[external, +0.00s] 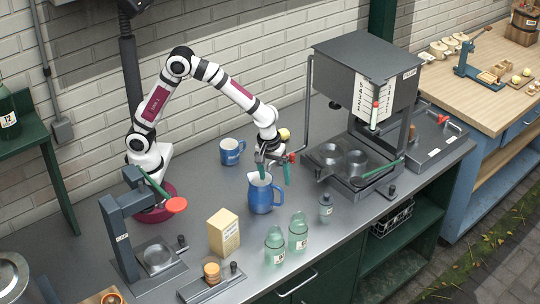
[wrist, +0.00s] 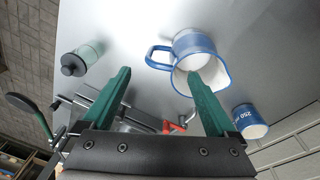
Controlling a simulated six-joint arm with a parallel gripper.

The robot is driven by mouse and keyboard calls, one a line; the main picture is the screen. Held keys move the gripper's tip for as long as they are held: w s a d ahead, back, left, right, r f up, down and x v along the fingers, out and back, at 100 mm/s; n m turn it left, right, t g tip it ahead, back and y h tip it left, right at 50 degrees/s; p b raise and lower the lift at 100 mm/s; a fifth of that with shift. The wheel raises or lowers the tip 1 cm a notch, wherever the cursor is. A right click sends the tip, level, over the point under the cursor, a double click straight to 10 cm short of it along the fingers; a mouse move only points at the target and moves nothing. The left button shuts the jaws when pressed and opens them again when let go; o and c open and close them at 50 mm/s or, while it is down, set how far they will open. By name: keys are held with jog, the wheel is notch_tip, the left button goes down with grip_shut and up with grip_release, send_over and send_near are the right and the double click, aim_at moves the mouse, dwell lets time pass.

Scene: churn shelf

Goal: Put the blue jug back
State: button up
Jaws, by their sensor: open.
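The blue jug (external: 261,197) stands upright on the grey metal counter, with a pale inside and its handle toward the right. In the wrist view the jug (wrist: 196,46) shows its open mouth, with its handle to the left. My gripper (external: 275,177) is open and empty, with green fingers pointing down just above the jug. In the wrist view the gripper's (wrist: 160,73) right fingertip overlaps the jug's mouth, and the handle appears between the fingers. Whether that fingertip is inside the mouth or above it, I cannot tell.
A blue mug (external: 231,151) stands behind the jug. Green glass bottles (external: 298,232), a yellow box (external: 223,232) and a small grey bottle (external: 326,208) stand in front. A dark machine (external: 365,80) stands right, a dark press (external: 120,235) left. Some counter around the jug is clear.

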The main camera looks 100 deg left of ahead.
jog(key=s+r+m, duration=1)
jog(key=s, duration=0.5)
jog(key=s+a+f+m+g+y, duration=0.1)
jog(key=s+m, duration=0.9)
jog(key=s, duration=0.2)
jog(key=shift+s+f, duration=0.2)
jog(key=shift+s, duration=0.1)
